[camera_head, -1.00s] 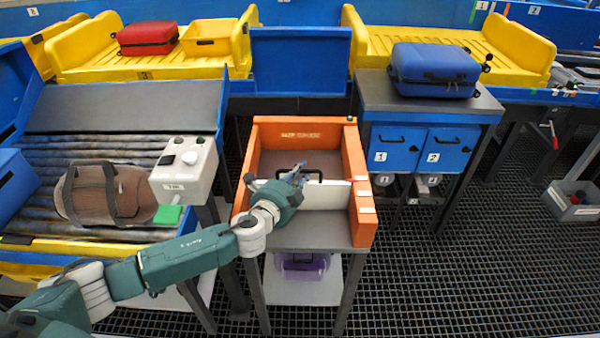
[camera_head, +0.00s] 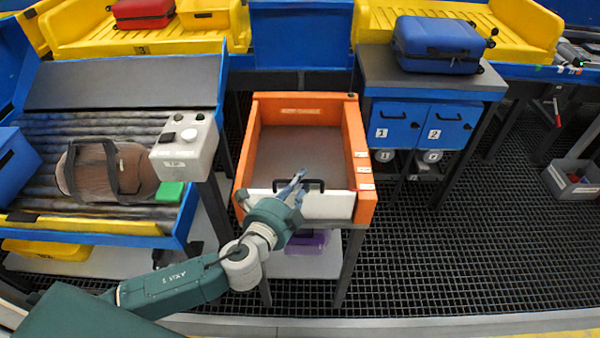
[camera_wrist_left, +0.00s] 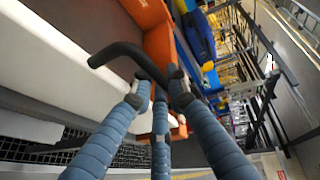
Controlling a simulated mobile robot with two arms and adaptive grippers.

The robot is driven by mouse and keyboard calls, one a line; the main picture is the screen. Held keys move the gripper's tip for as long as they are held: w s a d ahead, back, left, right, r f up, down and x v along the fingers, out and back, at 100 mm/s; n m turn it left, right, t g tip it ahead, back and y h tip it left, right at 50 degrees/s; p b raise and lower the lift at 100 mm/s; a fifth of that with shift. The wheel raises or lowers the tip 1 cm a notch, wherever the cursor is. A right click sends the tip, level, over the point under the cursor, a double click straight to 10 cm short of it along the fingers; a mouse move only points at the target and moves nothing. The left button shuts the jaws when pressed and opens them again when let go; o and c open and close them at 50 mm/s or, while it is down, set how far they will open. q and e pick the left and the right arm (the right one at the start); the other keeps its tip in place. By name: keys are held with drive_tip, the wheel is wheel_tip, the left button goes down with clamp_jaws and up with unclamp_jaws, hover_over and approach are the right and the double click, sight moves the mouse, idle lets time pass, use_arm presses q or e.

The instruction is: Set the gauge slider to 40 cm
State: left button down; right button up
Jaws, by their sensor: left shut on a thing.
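The gauge is an orange open-topped frame (camera_head: 357,140) on a grey stand, with small white labels on its right wall, too small to read. Its slider is a white crosswise bar (camera_head: 328,207) with a black handle (camera_head: 316,184), now at the near end of the frame. In the left wrist view the blue fingers (camera_wrist_left: 160,88) close around one end of the black handle (camera_wrist_left: 118,52), beside the white slider (camera_wrist_left: 70,60). My right gripper is not in view.
A white control box (camera_head: 186,145) with a green block below it stands left of the gauge. A roller conveyor with a brown bag (camera_head: 135,170) lies further left. A cabinet with a blue suitcase (camera_head: 438,45) stands at right. Grated floor right of the gauge is open.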

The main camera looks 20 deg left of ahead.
use_arm(q)
drive_tip(key=shift+s+d+f, duration=0.15)
drive_tip(key=shift+f, duration=0.05)
drive_tip(key=c, duration=1.7)
unclamp_jaws()
drive_tip(key=shift+s, duration=0.1)
drive_tip(key=shift+r, duration=0.15)
drive_tip(key=v, duration=1.2)
drive_tip(key=shift+s, duration=0.1)
